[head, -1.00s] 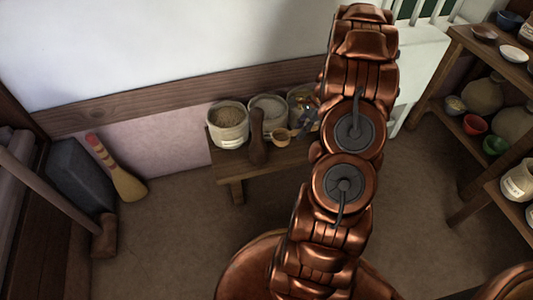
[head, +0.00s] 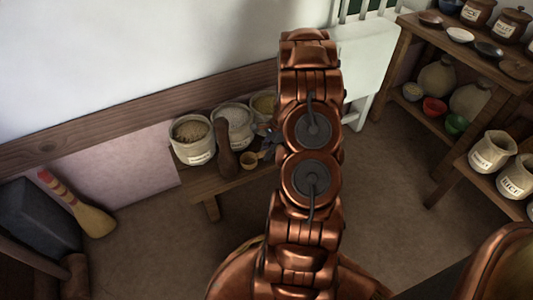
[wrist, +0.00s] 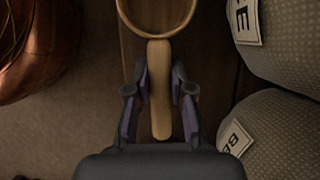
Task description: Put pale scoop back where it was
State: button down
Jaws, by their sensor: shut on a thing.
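The pale scoop (wrist: 159,110) is a light wooden scoop with a round bowl and a straight handle. Its handle lies between the fingers of my gripper (wrist: 159,88), which is shut on it. The bowl points to the top of the wrist view and is partly cut off. My gripper (head: 268,146) is partly hidden behind my arm there. I cannot tell whether the scoop touches the bench.
Light sacks (head: 193,143) stand in a row along the bench's back, against the wall; they lie close on the right in the wrist view (wrist: 285,130). A brush (head: 88,215) leans at left. Shelves with jars and bowls (head: 435,106) stand right. Floor between is open.

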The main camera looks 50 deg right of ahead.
jog(key=shift+f, duration=0.1)
jog(key=c, duration=1)
grip_release()
